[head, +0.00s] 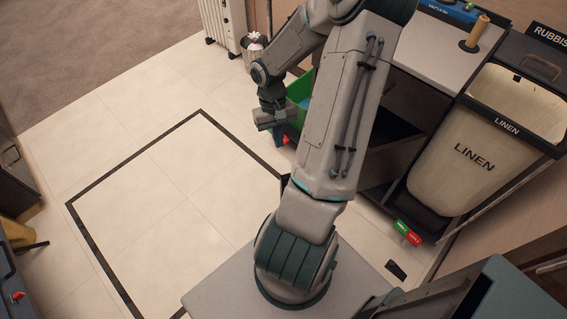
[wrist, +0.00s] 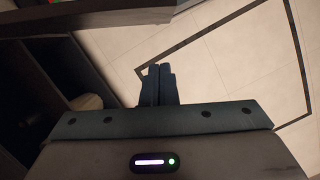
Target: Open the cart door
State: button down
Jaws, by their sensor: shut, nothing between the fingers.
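The cart (head: 440,45) stands on the right in the head view, with a grey top and dark shelves below. My arm covers much of its front, so I cannot make out the whole door there. In the wrist view a dark panel edge (wrist: 100,17) crosses the top left, with a dark hollow below it; I cannot tell whether this panel is the door. My gripper (wrist: 158,84) is shut and empty, its fingers pressed together over the floor. In the head view my gripper (head: 274,118) is beside the cart's left end, near a green bucket (head: 300,88).
A cream linen bag (head: 470,150) and a rubbish section (head: 545,45) are at the cart's right. A white radiator (head: 224,22) and a small bin (head: 254,48) stand behind. Dark furniture (head: 15,175) is at far left. The tiled floor (head: 150,180) between is clear.

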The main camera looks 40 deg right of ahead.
jog(key=s+a+f, duration=0.1)
jog(key=s+f, duration=0.4)
jog(key=f, duration=0.3)
jog(key=shift+s+a+f, duration=0.25)
jog(key=shift+s+f, duration=0.1)
jog(key=shift+s, duration=0.1)
dwell(0.3)
